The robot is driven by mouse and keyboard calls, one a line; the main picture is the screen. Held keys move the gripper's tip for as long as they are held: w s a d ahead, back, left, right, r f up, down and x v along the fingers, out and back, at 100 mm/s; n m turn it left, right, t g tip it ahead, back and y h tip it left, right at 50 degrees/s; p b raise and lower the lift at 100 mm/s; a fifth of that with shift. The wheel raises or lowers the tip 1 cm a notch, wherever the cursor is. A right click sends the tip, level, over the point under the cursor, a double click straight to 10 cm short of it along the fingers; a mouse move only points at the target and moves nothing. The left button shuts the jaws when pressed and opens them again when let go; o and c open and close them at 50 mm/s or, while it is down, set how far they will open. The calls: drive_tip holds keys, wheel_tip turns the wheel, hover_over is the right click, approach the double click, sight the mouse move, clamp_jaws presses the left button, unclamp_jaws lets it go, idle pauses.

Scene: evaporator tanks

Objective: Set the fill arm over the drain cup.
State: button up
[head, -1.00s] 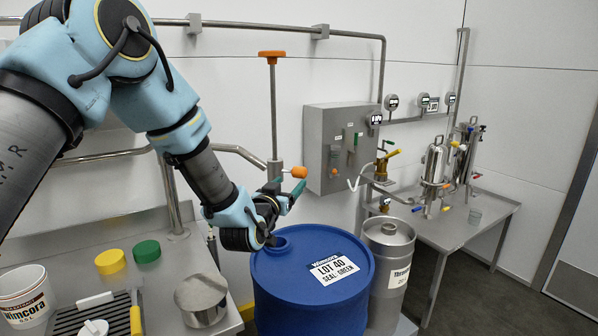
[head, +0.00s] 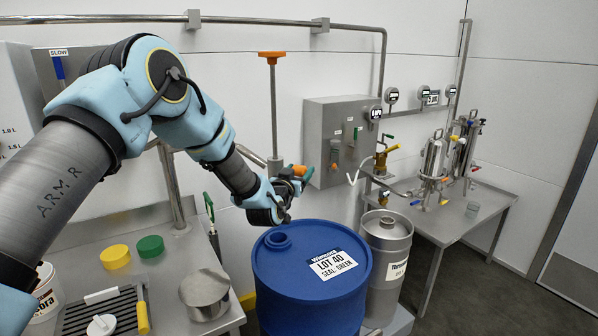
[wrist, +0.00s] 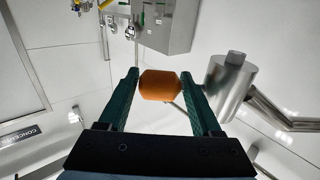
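A steel post (head: 274,115) with an orange top knob stands behind the blue drum (head: 315,290); a pipe meets it from the left. I take it for the fill arm's assembly. An orange grip (head: 301,172) shows low beside the post. In the wrist view this orange grip (wrist: 160,85) lies between the two green fingertips of my gripper (wrist: 160,75), with almost no gap on either side. I cannot tell whether the fingers press on it. My gripper (head: 295,178) hides the joint behind it in the head view. I cannot identify the drain cup.
The drum's open bung (head: 278,241) is just below my gripper. A steel keg (head: 388,250) stands right of it. A control box (head: 337,140) is on the wall.

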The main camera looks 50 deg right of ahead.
clamp_jaws()
idle(0.3)
idle(0.3)
